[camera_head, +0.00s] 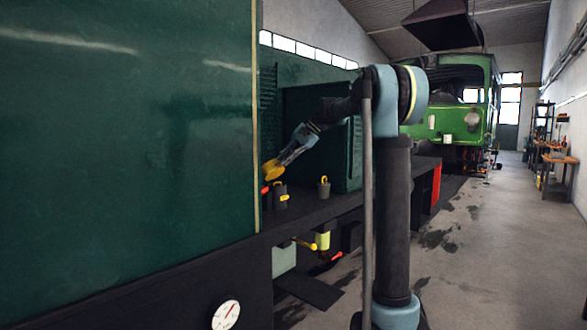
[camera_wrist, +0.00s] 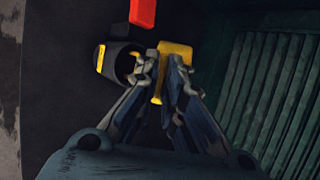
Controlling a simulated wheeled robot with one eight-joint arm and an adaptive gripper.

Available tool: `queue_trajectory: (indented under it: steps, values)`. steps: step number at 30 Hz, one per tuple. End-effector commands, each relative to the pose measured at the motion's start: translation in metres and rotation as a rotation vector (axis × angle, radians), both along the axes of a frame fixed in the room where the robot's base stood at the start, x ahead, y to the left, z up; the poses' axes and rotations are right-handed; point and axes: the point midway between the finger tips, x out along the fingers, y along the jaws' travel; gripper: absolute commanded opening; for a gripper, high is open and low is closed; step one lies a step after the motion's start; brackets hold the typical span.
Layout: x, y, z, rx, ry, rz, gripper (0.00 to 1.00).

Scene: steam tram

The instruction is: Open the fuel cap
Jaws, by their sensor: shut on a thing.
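My gripper (camera_wrist: 163,72) is shut on a yellow piece (camera_wrist: 174,62), which shows between and behind its fingertips in the wrist view.
A red block (camera_wrist: 142,12) is near the fingertips. A second small pot with a yellow handle (camera_head: 324,189) stands to the right on the ledge. A green louvred box (camera_wrist: 270,90) is close on the right. A large green panel (camera_head: 125,120) fills the left of the head view.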

Motion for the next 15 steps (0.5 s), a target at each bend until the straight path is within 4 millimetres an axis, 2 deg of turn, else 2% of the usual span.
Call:
queue_trajectory:
  steps: [15]
  values:
    - [0.033,0.035,0.029,-0.274,0.226,-0.004,0.0]
